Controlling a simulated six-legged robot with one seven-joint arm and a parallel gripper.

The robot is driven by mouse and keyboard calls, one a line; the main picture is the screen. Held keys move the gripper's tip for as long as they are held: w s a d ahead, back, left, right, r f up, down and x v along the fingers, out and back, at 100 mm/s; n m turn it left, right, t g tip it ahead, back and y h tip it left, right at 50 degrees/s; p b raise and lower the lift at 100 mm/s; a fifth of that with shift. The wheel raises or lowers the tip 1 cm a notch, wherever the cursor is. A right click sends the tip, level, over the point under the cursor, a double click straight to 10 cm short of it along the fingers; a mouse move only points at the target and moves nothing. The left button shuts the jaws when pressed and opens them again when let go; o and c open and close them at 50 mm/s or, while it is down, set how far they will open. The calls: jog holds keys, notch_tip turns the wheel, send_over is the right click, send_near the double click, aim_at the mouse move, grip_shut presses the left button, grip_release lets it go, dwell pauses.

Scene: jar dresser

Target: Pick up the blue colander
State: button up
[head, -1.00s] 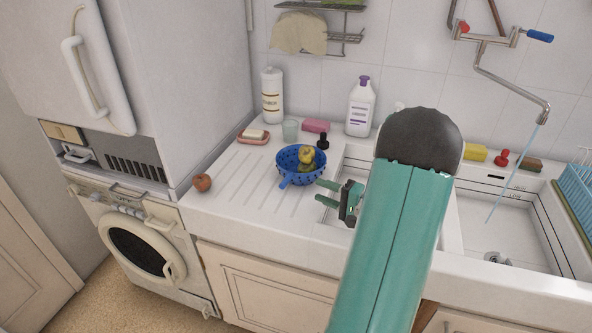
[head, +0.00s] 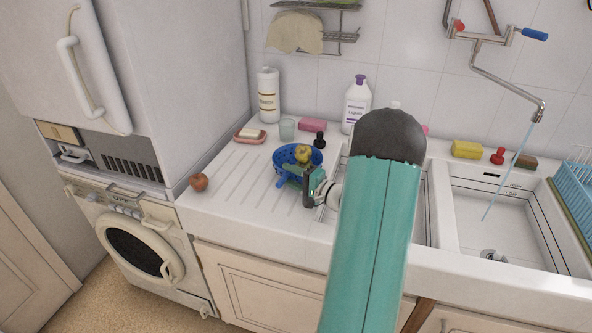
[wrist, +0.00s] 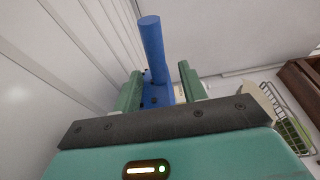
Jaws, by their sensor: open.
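The blue colander (head: 283,158) stands on the ribbed drainboard left of the sink, with a yellow fruit or vegetable (head: 303,153) in it. My gripper (head: 288,174) is at the colander's near right side, its fingers partly overlapping it in the head view. In the wrist view my gripper (wrist: 159,84) is open, with a green finger on each side of a blue colander part (wrist: 153,50), which looks like its handle. I cannot tell whether the fingers touch it. My arm and gripper hide some of the colander's near side.
A red apple (head: 199,182) lies at the drainboard's front left. Behind the colander are a soap dish (head: 250,136), a glass (head: 287,129), a dark small bottle (head: 319,140) and tall white bottles (head: 268,95). The sink (head: 497,215) is to the right.

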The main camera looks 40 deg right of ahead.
jog(key=shift+w+a, duration=0.15)
jog(key=shift+w, duration=0.65)
grip_shut()
jog(key=shift+r, duration=0.15)
